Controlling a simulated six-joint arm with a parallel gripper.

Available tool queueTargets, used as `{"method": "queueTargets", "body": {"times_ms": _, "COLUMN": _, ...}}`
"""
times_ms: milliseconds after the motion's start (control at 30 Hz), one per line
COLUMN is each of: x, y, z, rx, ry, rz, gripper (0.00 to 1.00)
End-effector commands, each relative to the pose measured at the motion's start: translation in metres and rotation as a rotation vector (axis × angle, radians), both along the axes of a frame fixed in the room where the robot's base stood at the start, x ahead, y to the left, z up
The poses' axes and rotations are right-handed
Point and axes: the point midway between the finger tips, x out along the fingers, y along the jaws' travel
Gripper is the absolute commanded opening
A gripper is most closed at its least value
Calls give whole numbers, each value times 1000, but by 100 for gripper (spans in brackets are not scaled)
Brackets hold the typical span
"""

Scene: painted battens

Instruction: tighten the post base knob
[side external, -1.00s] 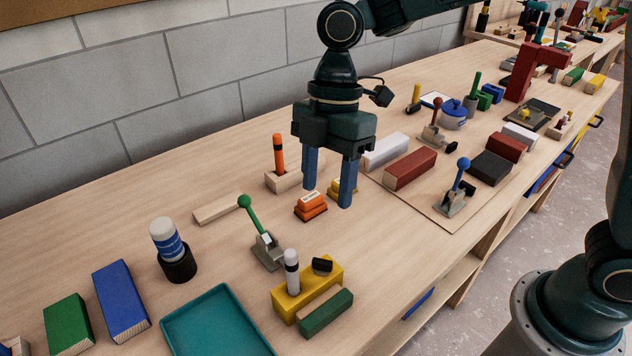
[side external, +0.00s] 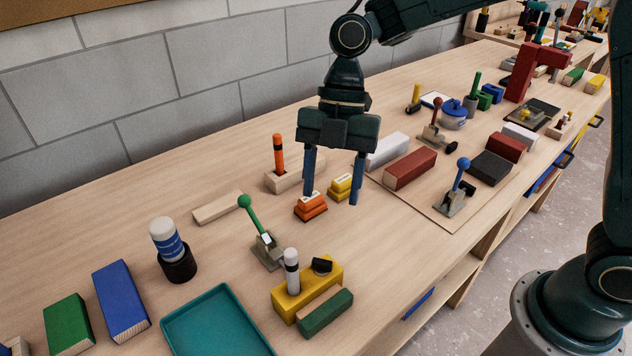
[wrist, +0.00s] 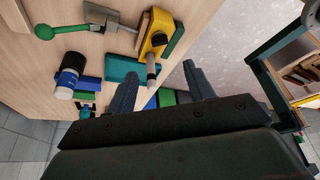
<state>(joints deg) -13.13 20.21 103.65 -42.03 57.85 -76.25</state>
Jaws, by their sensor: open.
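The post base is a yellow block (side external: 329,279) near the table's front edge in the side view, with an upright grey-white post (side external: 291,270) and a black knob (side external: 321,265) on top. In the wrist view the yellow base (wrist: 155,25), its knob (wrist: 158,39) and the post (wrist: 151,66) show ahead of the fingers. My gripper (side external: 331,197) is open and empty, pointing down above the table, behind the base and apart from it. In the wrist view its fingers (wrist: 159,70) are spread apart.
A green block (side external: 326,313) lies close in front of the base. A green-handled toggle clamp (side external: 266,248) stands left of it, beyond a teal tray (side external: 218,322). Orange (side external: 311,207) and yellow (side external: 341,187) stacked pieces sit near my fingers.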

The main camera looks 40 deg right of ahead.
Motion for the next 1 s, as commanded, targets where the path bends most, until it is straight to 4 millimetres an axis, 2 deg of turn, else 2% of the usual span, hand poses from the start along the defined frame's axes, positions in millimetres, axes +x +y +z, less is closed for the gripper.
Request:
{"method": "queueTargets", "body": {"times_ms": 600, "x": -21, "y": 28, "z": -84, "rx": -2, "ry": 3, "rz": 2, "gripper": 53}}
{"method": "queueTargets", "body": {"times_ms": 800, "x": -25, "y": 35, "z": -103, "rx": -2, "ry": 1, "rz": 0, "gripper": 53}}
{"method": "queueTargets", "body": {"times_ms": 1000, "x": -27, "y": 37, "z": -111, "rx": -2, "ry": 0, "rz": -1, "gripper": 53}}
